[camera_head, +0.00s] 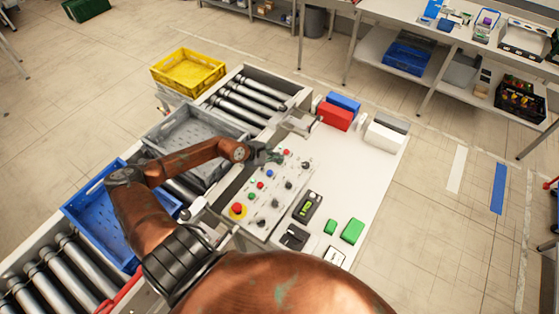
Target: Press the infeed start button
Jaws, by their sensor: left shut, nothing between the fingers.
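A light control panel (268,207) lies on the white table beside the conveyor. The labels are too small to read, so I cannot tell which button is the infeed start. My right gripper is not in view.
Beneath and beside my left arm, a grey crate (160,133) and a blue crate (82,213) sit on the roller conveyor (240,98). A yellow crate (188,72) stands behind. Red, blue, white and green blocks (352,231) and a black device (307,206) lie on the table.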

